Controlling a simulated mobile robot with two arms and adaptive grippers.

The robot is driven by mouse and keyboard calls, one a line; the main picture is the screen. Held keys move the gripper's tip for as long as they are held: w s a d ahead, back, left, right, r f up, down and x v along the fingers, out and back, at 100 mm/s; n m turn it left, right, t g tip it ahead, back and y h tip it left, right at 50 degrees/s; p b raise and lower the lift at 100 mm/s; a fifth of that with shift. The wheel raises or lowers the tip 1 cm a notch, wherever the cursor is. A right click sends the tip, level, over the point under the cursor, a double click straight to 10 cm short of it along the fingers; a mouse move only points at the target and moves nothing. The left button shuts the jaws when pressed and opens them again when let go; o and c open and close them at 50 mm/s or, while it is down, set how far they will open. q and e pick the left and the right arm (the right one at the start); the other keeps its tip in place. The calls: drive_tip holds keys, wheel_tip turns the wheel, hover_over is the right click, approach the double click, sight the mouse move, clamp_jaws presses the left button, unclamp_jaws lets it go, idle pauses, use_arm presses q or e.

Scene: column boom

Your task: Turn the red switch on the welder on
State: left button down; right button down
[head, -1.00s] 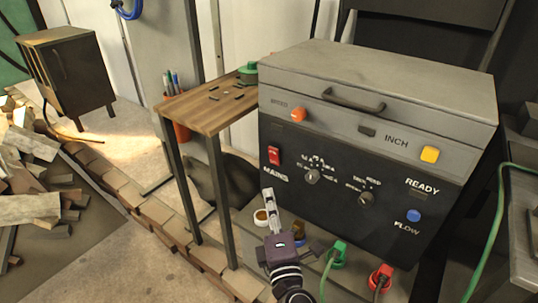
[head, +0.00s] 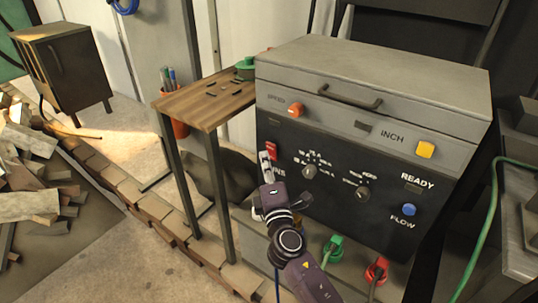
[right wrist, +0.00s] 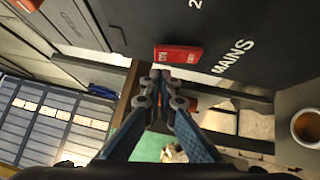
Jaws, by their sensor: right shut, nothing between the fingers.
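The welder (head: 380,150) is a box with a black front panel and a grey top. Its red switch (head: 272,150) sits at the panel's left side, above the partly covered word MAINS. The switch also shows in the right wrist view (right wrist: 178,55), with white lettering on its face. My right gripper (head: 264,156) is shut and empty. Its fingertips are at the lower left edge of the switch in the head view; in the right wrist view they are just below it. I cannot tell whether they touch it. My left gripper is not in view.
The panel also carries an orange button (head: 296,110), a yellow button (head: 426,149), a blue button (head: 409,210) and two knobs. A small wooden table (head: 210,103) stands close at the left. Green (head: 333,249) and red (head: 377,270) plugs sit below the panel.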

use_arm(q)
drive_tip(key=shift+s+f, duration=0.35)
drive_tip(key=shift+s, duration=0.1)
use_arm(e)
drive_tip(key=shift+w+d+r, duration=0.2)
drive_tip(key=shift+w+d, duration=0.4)
drive_tip(key=shift+w, duration=0.15)
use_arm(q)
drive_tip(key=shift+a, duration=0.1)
use_arm(e)
drive_tip(key=shift+w+d+r, duration=0.25)
drive_tip(key=shift+w, duration=0.1)
drive_tip(key=shift+s+d+f, duration=0.1)
drive_tip(key=shift+s+f, duration=0.05)
drive_tip(key=shift+s, duration=0.4)
drive_tip(key=s+d+f, duration=0.1)
drive_tip(key=s, duration=0.9)
drive_tip(key=shift+s+d, duration=0.35)
drive_tip(key=shift+f, duration=0.1)
